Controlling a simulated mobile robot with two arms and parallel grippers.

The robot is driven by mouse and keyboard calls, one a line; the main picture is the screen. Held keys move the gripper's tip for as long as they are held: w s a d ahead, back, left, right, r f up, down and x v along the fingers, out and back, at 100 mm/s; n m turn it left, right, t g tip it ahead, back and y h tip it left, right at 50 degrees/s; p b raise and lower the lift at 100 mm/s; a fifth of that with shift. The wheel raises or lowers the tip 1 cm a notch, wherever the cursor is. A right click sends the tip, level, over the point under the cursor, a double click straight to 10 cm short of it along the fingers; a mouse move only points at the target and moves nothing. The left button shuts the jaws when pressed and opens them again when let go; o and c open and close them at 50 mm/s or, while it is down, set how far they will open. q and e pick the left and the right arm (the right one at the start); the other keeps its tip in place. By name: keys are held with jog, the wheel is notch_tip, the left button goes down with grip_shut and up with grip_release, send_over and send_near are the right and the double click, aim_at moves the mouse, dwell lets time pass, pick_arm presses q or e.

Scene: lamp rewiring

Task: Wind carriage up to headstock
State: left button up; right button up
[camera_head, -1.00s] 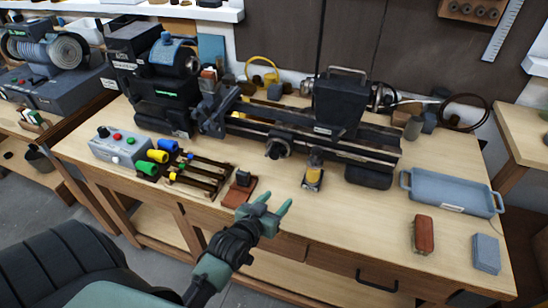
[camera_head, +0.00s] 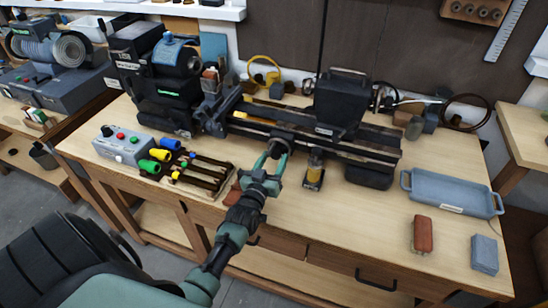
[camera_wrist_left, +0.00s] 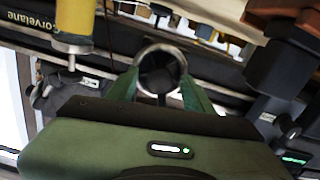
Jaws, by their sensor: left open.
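The lathe (camera_head: 290,128) stands along the back of the bench, with its dark headstock (camera_head: 165,85) at the left. A dark block with a top handle (camera_head: 340,100) sits on the bed right of the middle; I cannot tell if it is the carriage. A round dark handwheel (camera_wrist_left: 160,70) on the lathe's front lies between my left gripper's fingers in the left wrist view. My left gripper (camera_head: 273,154) is open, its green fingers at either side of the wheel; contact cannot be told. In the head view it largely hides the wheel. My right gripper is out of view.
A yellow bottle (camera_head: 314,168) stands close right of my left gripper. A control box (camera_head: 122,147) and tools with coloured handles (camera_head: 190,170) lie to the left. A blue tray (camera_head: 450,190), a red block (camera_head: 423,235) and a grey-blue block (camera_head: 484,253) are at the right.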

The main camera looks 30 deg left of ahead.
pick_arm(q)
jog(key=shift+w, duration=0.2)
jog(key=shift+c, duration=0.3)
grip_shut()
jog(key=n, duration=0.3)
jog(key=shift+o, duration=0.3)
grip_release()
